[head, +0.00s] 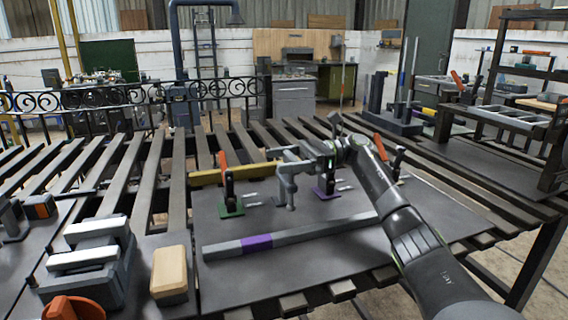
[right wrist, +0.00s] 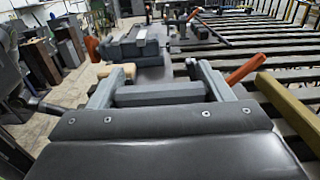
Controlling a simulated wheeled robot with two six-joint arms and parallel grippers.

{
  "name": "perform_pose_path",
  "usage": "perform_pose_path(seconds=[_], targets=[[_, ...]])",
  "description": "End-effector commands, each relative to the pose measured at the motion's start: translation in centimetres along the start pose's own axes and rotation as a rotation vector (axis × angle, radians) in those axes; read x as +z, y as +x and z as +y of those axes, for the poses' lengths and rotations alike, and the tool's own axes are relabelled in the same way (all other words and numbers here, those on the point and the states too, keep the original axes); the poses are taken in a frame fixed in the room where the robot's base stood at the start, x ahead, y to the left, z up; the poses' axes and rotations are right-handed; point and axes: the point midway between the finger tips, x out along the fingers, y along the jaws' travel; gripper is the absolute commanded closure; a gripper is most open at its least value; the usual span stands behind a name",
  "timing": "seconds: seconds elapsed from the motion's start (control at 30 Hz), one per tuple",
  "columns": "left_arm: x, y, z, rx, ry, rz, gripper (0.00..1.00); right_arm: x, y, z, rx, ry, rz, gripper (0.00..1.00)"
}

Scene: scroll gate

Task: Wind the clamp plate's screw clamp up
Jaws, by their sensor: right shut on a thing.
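My right gripper (head: 285,160) reaches in from the right over the dark grey plate (head: 350,258) and points left. In the right wrist view its two grey fingers (right wrist: 160,88) are shut on a dark grey crossbar (right wrist: 160,95). A light grey upright (head: 290,194) shows below the gripper, between two small clamps; I cannot tell whether it is the screw clamp or part of my fingers. One clamp (head: 229,190) has an orange handle and green foot. The other clamp (head: 325,183) has a purple foot and is partly hidden by my arm. My left gripper is out of view.
A grey bar with a purple band (head: 320,231) lies across the plate's front. A yellow bar (head: 205,177) lies behind the clamps. Grey stacked blocks (head: 85,262) and a tan-topped block (head: 169,272) stand at the left. The slatted table (head: 152,180) has open gaps.

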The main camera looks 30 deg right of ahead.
Motion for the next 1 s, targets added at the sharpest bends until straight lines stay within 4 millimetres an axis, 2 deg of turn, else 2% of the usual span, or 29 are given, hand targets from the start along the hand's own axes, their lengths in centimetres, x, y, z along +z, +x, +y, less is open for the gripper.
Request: perform_pose_path(seconds=[0.43, 0.47, 0.6, 0.87, 1.0], targets=[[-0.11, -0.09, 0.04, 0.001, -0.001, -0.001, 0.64, -0.19, 0.02, 0.04, 0.006, 0.001, 0.002, 0.5], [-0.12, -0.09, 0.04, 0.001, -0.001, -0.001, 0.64, -0.2, 0.02, 0.05, 0.006, 0.001, 0.002, 0.25], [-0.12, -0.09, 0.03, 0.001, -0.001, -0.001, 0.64, -0.16, 0.02, 0.04, 0.005, 0.001, 0.002, 0.06], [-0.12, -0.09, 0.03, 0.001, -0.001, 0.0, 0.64, -0.07, -0.01, 0.03, 0.005, 0.0, 0.001, 0.05], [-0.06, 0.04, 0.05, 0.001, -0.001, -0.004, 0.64, -0.1, -0.75, 0.0, 0.003, 0.0, 0.003, 0.05]])
